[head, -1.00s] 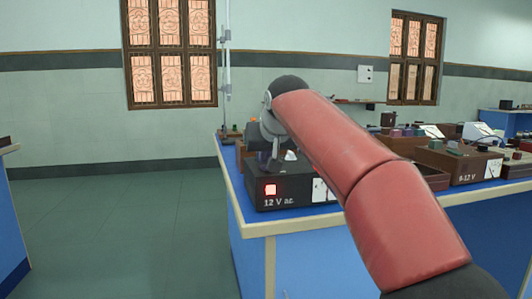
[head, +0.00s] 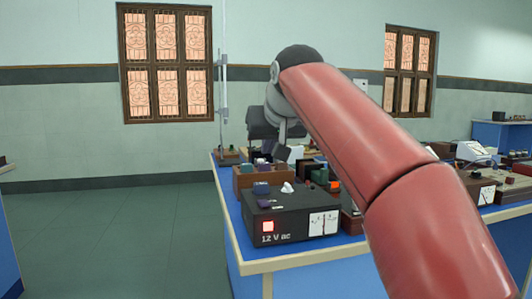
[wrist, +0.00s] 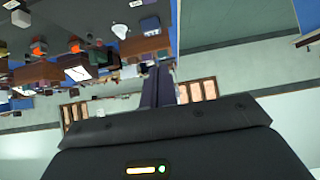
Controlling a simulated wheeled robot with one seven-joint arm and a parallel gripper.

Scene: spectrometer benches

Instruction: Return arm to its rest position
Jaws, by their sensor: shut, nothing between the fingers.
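My red arm (head: 350,130) reaches from the lower right of the head view up toward the middle. Its dark wrist end is above the blue bench. In the wrist view, which looks upside down, my gripper (wrist: 159,78) shows two dark fingers side by side, shut and empty. No object touches the fingers there. In the head view the fingertips are hard to make out against the equipment behind them.
A black 12 V ac box (head: 290,218) stands on the near corner of the blue bench (head: 330,259), with several instruments behind it. A thin upright stand (head: 222,90) rises at the bench's left. Open green floor (head: 110,235) lies to the left.

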